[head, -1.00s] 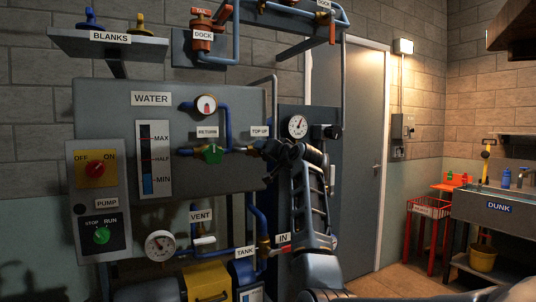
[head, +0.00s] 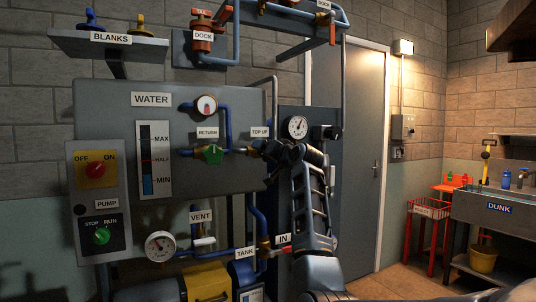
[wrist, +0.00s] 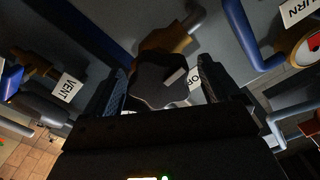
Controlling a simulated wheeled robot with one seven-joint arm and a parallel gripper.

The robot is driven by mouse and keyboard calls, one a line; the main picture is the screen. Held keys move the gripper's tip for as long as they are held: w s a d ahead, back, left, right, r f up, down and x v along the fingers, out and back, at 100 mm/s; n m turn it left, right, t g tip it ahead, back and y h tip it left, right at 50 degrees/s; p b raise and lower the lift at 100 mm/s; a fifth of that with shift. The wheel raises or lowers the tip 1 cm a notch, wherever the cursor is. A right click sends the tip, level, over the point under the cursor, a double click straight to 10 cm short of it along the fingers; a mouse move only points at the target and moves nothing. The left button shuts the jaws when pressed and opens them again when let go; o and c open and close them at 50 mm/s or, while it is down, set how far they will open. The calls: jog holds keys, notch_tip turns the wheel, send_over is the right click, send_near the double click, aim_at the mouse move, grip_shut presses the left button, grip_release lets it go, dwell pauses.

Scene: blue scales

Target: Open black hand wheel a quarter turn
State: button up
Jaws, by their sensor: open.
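The black hand wheel (wrist: 158,82) sits on a brass valve (wrist: 172,40) in the wrist view, between my two open fingers. One finger is on each side of it. Whether either finger touches it is too dark to tell. A white label reading partly "OP" (wrist: 194,82) shows beside the wheel, partly covered. In the head view my gripper (head: 268,150) is at the blue pipe under the TOP UP label (head: 259,132). There the gripper and arm hide most of the wheel.
A green RETURN valve (head: 211,154) is left of my gripper on the same pipe. A pressure gauge (head: 297,127) and a black knob (head: 326,132) are to the right. The TANK and IN pipes and a yellow box (head: 206,281) are below. A grey door (head: 362,150) stands behind.

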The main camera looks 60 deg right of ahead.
jog(key=b+v, duration=0.1)
jog(key=v, duration=0.6)
jog(key=shift+s+a, duration=0.2)
jog(key=shift+s, duration=0.05)
jog(key=shift+f, duration=0.1)
